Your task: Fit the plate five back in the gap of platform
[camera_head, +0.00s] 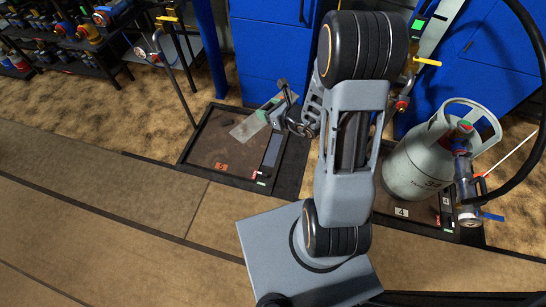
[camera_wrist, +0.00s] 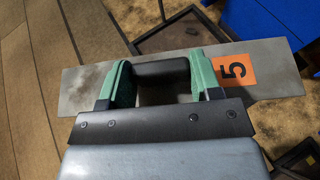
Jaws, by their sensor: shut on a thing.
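Plate five (camera_wrist: 75,92) is a long grey metal plate with a black handle (camera_wrist: 162,68) and an orange "5" label. My gripper (camera_wrist: 163,82) has green fingers on both sides of the handle and is shut on it. In the head view the plate (camera_head: 245,130) is held tilted over the right part of a platform (camera_head: 198,150), partly hidden by my gripper (camera_head: 277,107). This platform is a brown tray with a dark frame and an orange "5" mark. A dark strip (camera_head: 271,152) lies at its right side. I cannot tell the gap clearly.
A grey gas cylinder (camera_head: 415,165) stands on another platform marked 4 at the right. Blue cabinets (camera_head: 262,60) stand behind. A rack with tools (camera_head: 75,40) is at the upper left. The floor in front of the platform is clear.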

